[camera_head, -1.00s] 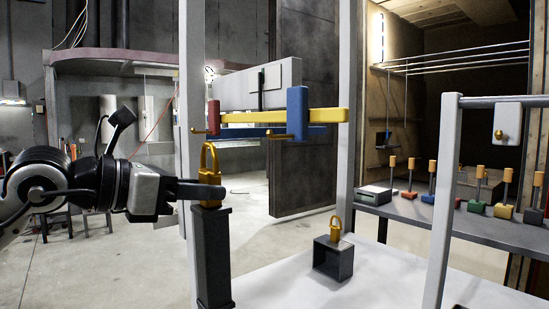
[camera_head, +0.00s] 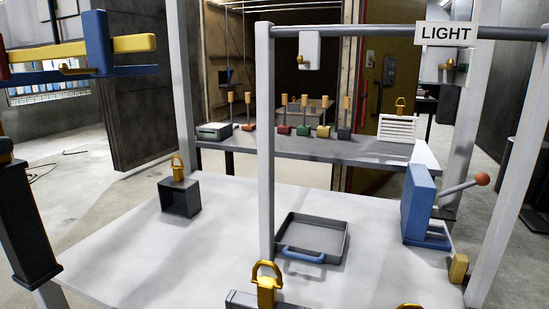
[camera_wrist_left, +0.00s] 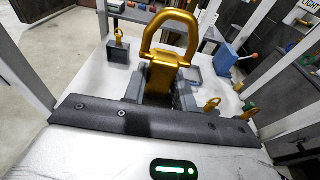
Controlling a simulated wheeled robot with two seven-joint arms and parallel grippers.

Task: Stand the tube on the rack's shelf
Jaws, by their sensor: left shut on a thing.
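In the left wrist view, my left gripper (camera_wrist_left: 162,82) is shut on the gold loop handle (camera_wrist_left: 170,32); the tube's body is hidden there. A rack of white posts (camera_head: 265,140) and a grey top rail (camera_head: 385,32) stands around a broad white surface (camera_head: 125,225), which looks like its shelf. My right gripper is not in view.
On the white surface are a short dark box (camera_head: 180,199) with a gold loop, a grey tray (camera_head: 345,245) with a blue handle, and a blue lever unit (camera_head: 418,205). The surface's left part is clear.

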